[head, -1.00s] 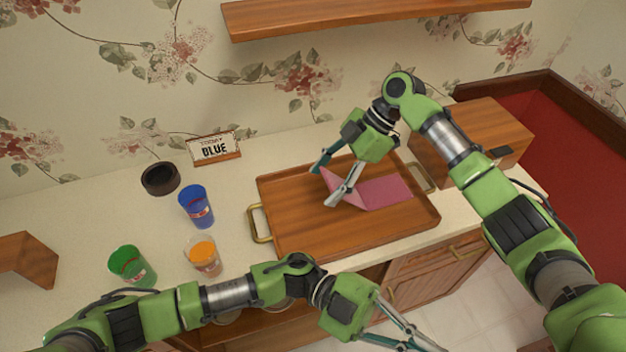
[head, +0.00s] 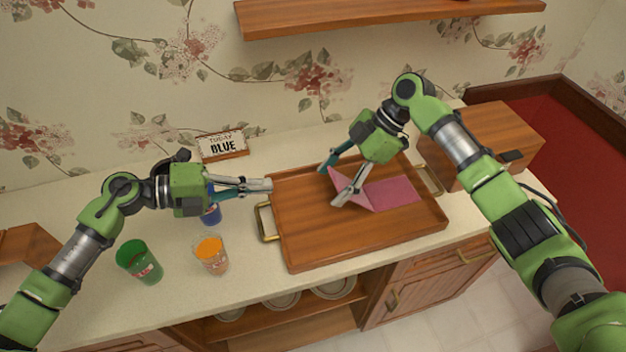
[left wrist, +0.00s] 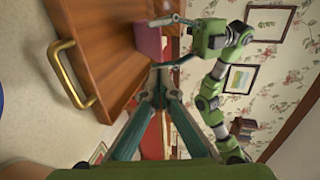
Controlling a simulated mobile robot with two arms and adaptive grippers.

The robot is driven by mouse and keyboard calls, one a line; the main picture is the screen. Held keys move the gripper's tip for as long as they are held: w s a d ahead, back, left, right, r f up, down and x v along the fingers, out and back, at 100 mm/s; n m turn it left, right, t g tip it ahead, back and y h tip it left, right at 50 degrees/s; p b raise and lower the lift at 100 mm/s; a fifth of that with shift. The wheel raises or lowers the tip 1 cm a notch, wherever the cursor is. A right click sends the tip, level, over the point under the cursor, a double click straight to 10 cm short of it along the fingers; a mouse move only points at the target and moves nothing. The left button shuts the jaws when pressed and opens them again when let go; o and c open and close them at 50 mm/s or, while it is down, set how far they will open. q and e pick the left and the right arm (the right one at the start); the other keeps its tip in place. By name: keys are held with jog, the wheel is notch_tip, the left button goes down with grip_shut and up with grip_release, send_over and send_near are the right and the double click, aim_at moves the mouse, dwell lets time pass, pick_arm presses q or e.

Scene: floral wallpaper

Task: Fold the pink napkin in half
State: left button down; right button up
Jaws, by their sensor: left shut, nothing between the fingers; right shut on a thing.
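The pink napkin (head: 393,192) lies on the wooden tray (head: 310,247). Its right part is flat and its left part is raised in a slope at my right gripper (head: 335,184), which is shut on that left part. The napkin also shows in the left wrist view (left wrist: 150,42). My left gripper (head: 268,185) is shut and empty, held above the counter by the tray's left edge, apart from the napkin. In the left wrist view its fingers (left wrist: 160,80) point toward the tray.
A blue cup (head: 211,214) is partly hidden by my left gripper. A green cup (head: 139,262) and an orange-filled glass (head: 211,256) stand left of the tray. A sign (head: 222,146) is at the wall. A wooden box (head: 480,148) stands right of the tray.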

pick_arm(q)
jog(key=x, duration=1.4)
jog(key=shift+w+r, duration=0.1)
jog(key=shift+w, duration=0.05)
jog(key=shift+w+d+r, duration=0.2)
jog(key=shift+d+r, duration=0.05)
jog(key=shift+d, duration=0.4)
pick_arm(e)
jog(key=o, duration=0.7)
jog(key=shift+a, duration=0.1)
pick_arm(q)
jog(key=shift+a, duration=0.1)
pick_arm(e)
jog(key=shift+o, duration=0.2)
jog(key=shift+r, duration=0.1)
